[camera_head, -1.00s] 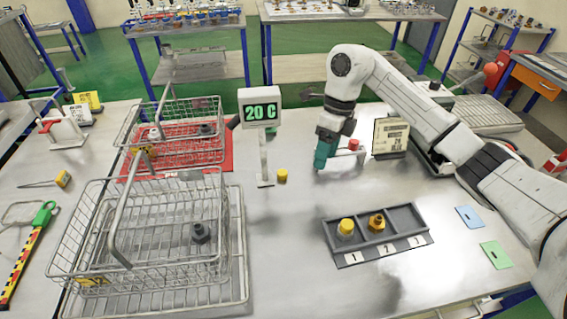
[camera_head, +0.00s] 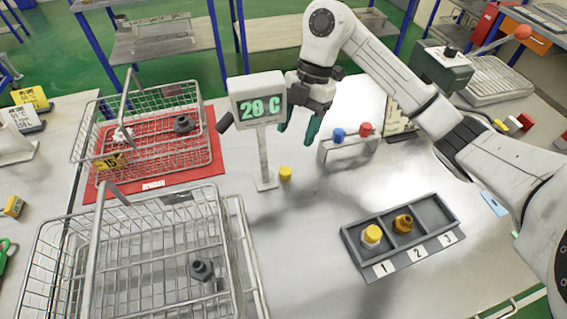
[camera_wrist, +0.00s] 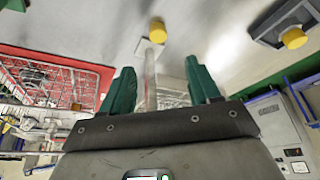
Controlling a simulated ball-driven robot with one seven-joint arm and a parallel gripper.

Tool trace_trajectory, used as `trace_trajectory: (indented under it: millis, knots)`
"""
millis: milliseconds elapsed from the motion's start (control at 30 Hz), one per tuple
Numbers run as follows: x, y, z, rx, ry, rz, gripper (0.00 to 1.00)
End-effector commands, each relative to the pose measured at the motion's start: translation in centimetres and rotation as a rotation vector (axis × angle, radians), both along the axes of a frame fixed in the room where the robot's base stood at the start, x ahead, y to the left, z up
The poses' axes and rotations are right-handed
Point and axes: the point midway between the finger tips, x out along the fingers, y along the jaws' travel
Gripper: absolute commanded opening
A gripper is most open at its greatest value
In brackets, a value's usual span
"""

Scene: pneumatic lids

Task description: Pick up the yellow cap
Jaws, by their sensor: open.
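A small yellow cap (camera_head: 285,173) stands alone on the metal table, just right of the foot of the display stand. It also shows near the top of the wrist view (camera_wrist: 157,31). My gripper (camera_head: 298,130) is open and empty, with its green fingers spread above the table, behind and above the cap in the head view. Another yellow cap (camera_head: 372,234) tops a part in compartment 1 of the grey tray (camera_head: 377,268).
The display (camera_head: 259,108) reading 20 C stands close left of my gripper. A small rack with blue and red knobs (camera_head: 347,143) is on the right. Wire baskets (camera_head: 140,290) fill the left. Compartment 2 holds an orange-brown part (camera_head: 403,222); compartment 3 is empty.

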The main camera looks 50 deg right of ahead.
Motion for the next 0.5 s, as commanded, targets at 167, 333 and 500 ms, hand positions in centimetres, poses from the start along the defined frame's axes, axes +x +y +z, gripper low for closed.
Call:
trace_trajectory:
  millis: [167,333,500]
  knots:
    - [-0.1,0.8,-1.7,0.005,0.009,-0.019,0.61]
    - [-0.1,1.7,-4.0,0.004,0.008,-0.018,0.61]
    - [-0.1,2.2,-5.2,0.003,0.007,-0.017,0.61]
